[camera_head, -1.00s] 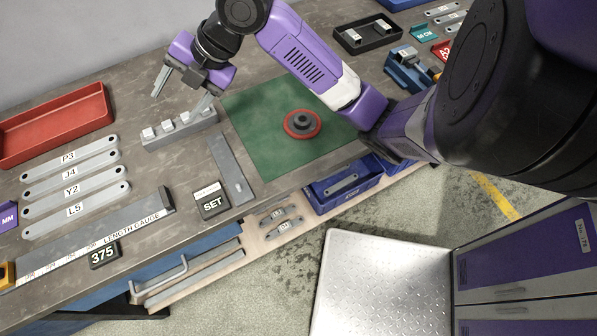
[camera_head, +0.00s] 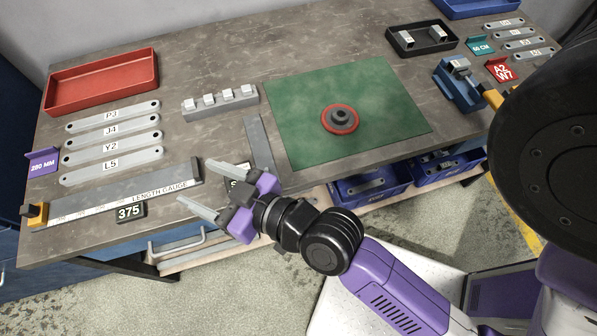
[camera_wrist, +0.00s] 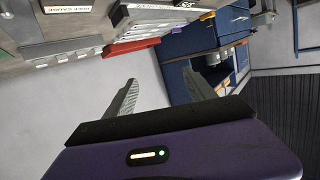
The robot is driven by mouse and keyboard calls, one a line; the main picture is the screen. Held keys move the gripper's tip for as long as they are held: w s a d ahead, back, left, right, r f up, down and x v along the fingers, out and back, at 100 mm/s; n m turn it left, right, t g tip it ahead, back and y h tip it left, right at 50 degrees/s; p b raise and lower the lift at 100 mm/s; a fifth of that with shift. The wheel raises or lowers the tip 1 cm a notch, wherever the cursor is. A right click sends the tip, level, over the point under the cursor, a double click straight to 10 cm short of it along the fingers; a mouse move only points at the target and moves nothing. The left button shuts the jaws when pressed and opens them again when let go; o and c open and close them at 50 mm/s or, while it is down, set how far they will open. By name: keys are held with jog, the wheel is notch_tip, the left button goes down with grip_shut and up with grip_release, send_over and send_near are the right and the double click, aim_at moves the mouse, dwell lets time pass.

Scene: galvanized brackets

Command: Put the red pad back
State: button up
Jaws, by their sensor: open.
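The red pad (camera_head: 326,119) is a round red disc with a dark knob on top. It lies on the green mat (camera_head: 390,105) on the workbench in the head view. My gripper (camera_head: 207,183) is open and empty, above the front edge of the bench near the length gauge, well to the left of the red pad. The wrist view also shows my gripper (camera_wrist: 157,92) with its two fingers spread and nothing between them. The red pad does not show in the wrist view.
A red tray (camera_head: 102,104) and labelled bars (camera_head: 112,143) lie at the left. A block with pale cubes (camera_head: 220,106) and a flat grey bar (camera_head: 260,145) lie left of the mat. A blue vise-like block (camera_head: 458,85) stands right. Blue bins (camera_head: 345,190) sit below the bench edge.

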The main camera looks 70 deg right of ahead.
jog(key=s+d+n+y, duration=0.1)
jog(key=s+d, duration=0.2)
jog(key=s, duration=1.7)
jog(key=shift+s+n+g, duration=0.3)
jog(key=shift+s, duration=0.05)
jog(key=shift+f, duration=0.1)
